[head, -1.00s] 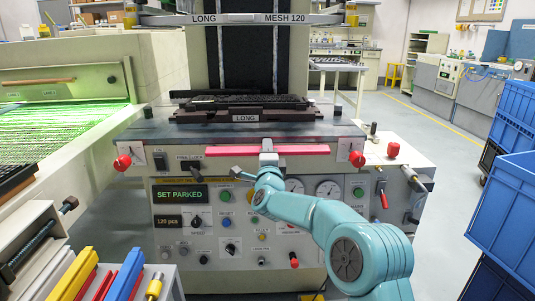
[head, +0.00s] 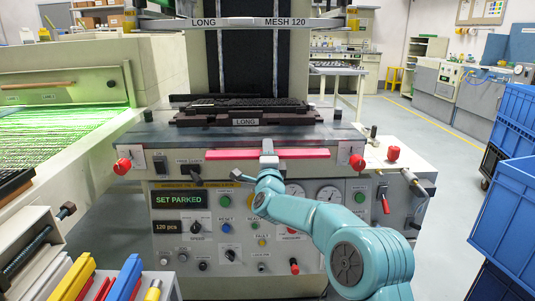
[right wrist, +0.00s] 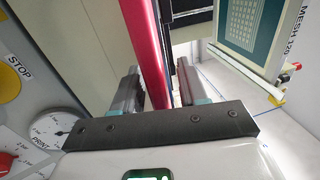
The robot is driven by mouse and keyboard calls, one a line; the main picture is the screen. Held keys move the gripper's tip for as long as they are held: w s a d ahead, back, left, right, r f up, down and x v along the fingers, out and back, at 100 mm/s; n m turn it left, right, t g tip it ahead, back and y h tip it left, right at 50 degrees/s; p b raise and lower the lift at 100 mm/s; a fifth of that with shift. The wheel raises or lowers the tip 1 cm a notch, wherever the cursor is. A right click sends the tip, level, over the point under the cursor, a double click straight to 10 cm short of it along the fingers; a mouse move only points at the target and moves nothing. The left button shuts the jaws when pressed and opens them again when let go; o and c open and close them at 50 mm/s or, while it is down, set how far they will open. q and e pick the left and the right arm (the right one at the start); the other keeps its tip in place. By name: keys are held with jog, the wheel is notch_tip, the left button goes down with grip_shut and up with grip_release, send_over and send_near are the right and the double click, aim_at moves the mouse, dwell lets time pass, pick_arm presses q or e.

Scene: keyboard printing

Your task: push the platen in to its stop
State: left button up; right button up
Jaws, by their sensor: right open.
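The platen (head: 202,121), a dark block labelled LONG, sits on the press bed with a dark keyboard (head: 235,102) on it. A red bar (head: 225,154) runs along the front edge of the press below it. My right gripper (head: 268,158) is at the middle of this bar. In the right wrist view, the red bar (right wrist: 148,50) passes between the two fingers of the open right gripper (right wrist: 158,85); small gaps show beside it. My left gripper is not in view.
The control panel (head: 225,215) with a SET PARKED display is below the bar. Red knobs (head: 122,166) flank it. A raised screen frame labelled MESH 120 (head: 285,22) hangs above. Blue crates (head: 508,205) stand at right, and a green-lit dryer (head: 60,125) at left.

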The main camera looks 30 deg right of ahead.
jog(key=shift+f, duration=0.1)
jog(key=shift+s+a+f, duration=0.1)
jog(key=shift+s, duration=0.05)
jog(key=v, duration=1.6)
